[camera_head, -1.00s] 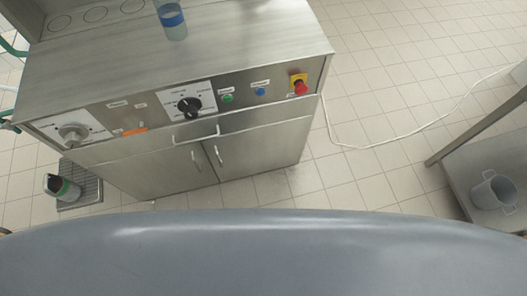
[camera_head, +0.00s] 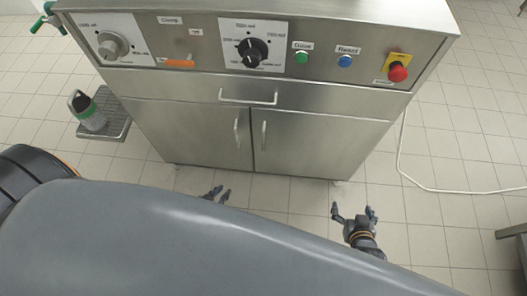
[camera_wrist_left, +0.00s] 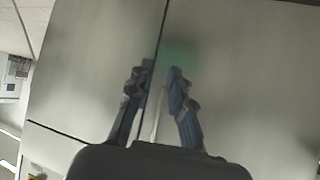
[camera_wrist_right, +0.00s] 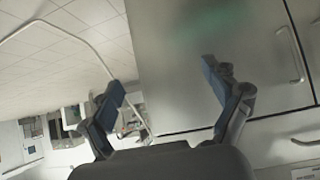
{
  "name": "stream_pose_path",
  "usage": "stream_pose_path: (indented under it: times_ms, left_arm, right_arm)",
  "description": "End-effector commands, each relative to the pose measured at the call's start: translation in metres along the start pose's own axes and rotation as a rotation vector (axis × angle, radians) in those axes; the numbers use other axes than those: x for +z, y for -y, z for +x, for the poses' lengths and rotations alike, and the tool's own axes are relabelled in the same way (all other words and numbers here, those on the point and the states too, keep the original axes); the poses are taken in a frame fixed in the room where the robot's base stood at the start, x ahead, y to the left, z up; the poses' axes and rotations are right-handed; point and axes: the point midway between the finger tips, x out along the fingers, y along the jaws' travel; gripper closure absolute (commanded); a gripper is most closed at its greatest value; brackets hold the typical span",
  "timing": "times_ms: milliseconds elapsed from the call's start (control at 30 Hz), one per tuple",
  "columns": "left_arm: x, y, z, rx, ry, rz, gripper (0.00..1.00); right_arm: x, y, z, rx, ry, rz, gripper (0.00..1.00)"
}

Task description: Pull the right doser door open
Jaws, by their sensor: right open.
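The right doser door (camera_head: 315,145) is the right of two steel doors low on the cabinet and is shut. Its upright handle (camera_head: 264,135) is by the middle seam. My left gripper (camera_head: 218,194) is low in front of the left door, partly hidden by my body. In the left wrist view its fingers (camera_wrist_left: 160,78) are apart, with a thin pale bar between them near the seam; I cannot tell which handle it is. My right gripper (camera_head: 354,213) is open and empty in front of the right door's lower right. The right wrist view shows a door handle (camera_wrist_right: 290,55) away from its fingers.
The left door's handle (camera_head: 237,133) is close beside the right one. A drawer handle (camera_head: 248,97) sits above the doors, below a panel with a red emergency button (camera_head: 398,72). A white cable (camera_head: 400,160) lies on the floor at right.

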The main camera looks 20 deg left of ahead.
Motion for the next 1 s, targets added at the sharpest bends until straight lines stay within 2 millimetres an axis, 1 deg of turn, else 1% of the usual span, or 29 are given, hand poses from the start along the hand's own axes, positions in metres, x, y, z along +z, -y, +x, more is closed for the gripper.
stream_pose_path:
  times_ms: [33, 100, 167, 200, 300, 367, 400, 500, 633, 700, 800, 867, 1000]
  left_arm:
    - [0.004, 0.002, 0.018, 0.007, -0.058, 0.002, 0.80]
    - [-0.010, 0.003, 0.027, 0.020, -0.138, 0.000, 0.80]
    - [-0.022, 0.004, 0.033, 0.034, -0.206, 0.001, 0.80]
    - [-0.030, 0.004, 0.036, 0.044, -0.252, 0.003, 0.80]
    - [-0.048, 0.001, 0.041, 0.076, -0.362, 0.007, 0.80]
    - [-0.059, -0.001, 0.042, 0.098, -0.426, 0.013, 0.80]
    - [-0.066, -0.003, 0.042, 0.112, -0.467, 0.017, 0.80]
    - [-0.081, -0.008, 0.038, 0.149, -0.554, 0.027, 0.80]
    - [-0.095, -0.014, 0.030, 0.187, -0.631, 0.038, 0.80]
    - [-0.100, -0.016, 0.027, 0.199, -0.654, 0.042, 0.80]
    - [-0.106, -0.018, 0.025, 0.209, -0.672, 0.044, 0.80]
    - [-0.110, -0.019, 0.026, 0.210, -0.675, 0.044, 0.80]
    - [-0.120, -0.022, 0.039, 0.211, -0.677, 0.046, 0.80]
  right_arm:
    - [-0.006, 0.001, 0.013, -0.001, -0.061, 0.000, 0.12]
    - [-0.032, 0.002, 0.013, -0.002, -0.141, 0.000, 0.12]
    - [-0.052, 0.003, 0.011, -0.004, -0.210, 0.000, 0.12]
    - [-0.066, 0.003, 0.007, -0.004, -0.256, 0.000, 0.12]
    - [-0.097, 0.005, -0.006, -0.006, -0.370, 0.000, 0.12]
    - [-0.113, 0.005, -0.017, -0.007, -0.437, 0.001, 0.12]
    - [-0.123, 0.006, -0.025, -0.008, -0.481, 0.001, 0.12]
    - [-0.144, 0.006, -0.048, -0.010, -0.576, 0.002, 0.12]
    - [-0.162, 0.007, -0.074, -0.011, -0.661, 0.003, 0.12]
    - [-0.168, 0.007, -0.083, -0.011, -0.688, 0.003, 0.12]
    - [-0.174, 0.007, -0.091, -0.012, -0.713, 0.003, 0.12]
    - [-0.177, 0.007, -0.094, -0.013, -0.730, 0.003, 0.12]
    - [-0.188, 0.009, -0.103, -0.018, -0.808, 0.004, 0.12]
